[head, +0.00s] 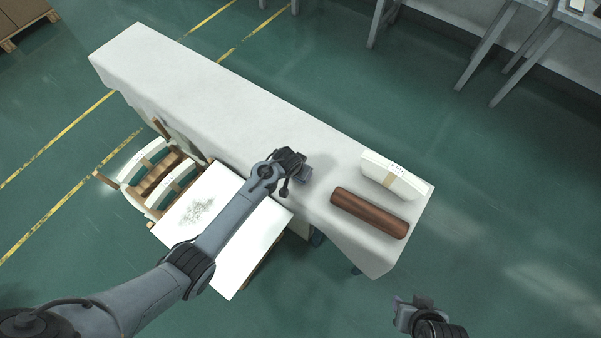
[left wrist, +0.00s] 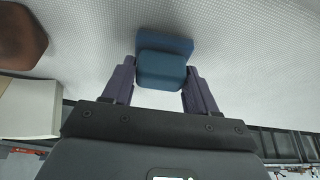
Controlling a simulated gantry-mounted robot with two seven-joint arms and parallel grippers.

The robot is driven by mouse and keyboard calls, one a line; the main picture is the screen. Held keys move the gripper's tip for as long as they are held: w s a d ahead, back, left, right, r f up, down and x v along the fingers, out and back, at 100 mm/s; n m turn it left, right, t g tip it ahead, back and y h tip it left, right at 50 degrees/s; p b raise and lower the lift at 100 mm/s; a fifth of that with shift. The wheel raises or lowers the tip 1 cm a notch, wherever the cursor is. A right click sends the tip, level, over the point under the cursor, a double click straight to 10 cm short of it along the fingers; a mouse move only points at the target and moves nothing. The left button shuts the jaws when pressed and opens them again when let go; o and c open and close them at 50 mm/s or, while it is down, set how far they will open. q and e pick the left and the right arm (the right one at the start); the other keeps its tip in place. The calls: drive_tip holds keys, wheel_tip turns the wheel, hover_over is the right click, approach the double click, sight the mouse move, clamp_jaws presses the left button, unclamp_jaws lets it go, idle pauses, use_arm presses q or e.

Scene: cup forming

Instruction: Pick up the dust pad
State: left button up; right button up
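The dust pad, a small blue block with a wider plate at one end, shows in the left wrist view (left wrist: 165,65). It sits between the fingertips of my left gripper (left wrist: 161,72), which touch it on both sides. In the head view my left gripper (head: 303,172) is over the cloth-covered table (head: 225,98), left of the brown roller; the pad is hard to make out there. Whether the pad still touches the cloth cannot be told. My right gripper (head: 412,303) is off the table at the lower right, with nothing visible in it.
A brown roller (head: 369,212) lies on the table's right end, with a white banded stack (head: 392,175) behind it. A white board (head: 247,240) with grey dust (head: 197,210) is at the table's near side, beside a rack (head: 158,180). The table's left half is clear.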

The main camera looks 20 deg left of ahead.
use_arm(q)
drive_tip(key=c, duration=0.5)
drive_tip(key=shift+o, duration=0.2)
drive_tip(key=shift+r+p, duration=0.35)
drive_tip(key=shift+r, duration=0.4)
wheel_tip(320, 180, up, 3)
drive_tip(key=shift+f+p, duration=0.15)
drive_tip(key=shift+p, duration=0.45)
drive_tip(key=s+d+r+p, duration=0.2)
drive_tip(key=s+d+r, duration=0.2)
drive_tip(key=d, duration=0.7)
wheel_tip(320, 180, up, 3)
drive_tip(key=shift+f, duration=0.1)
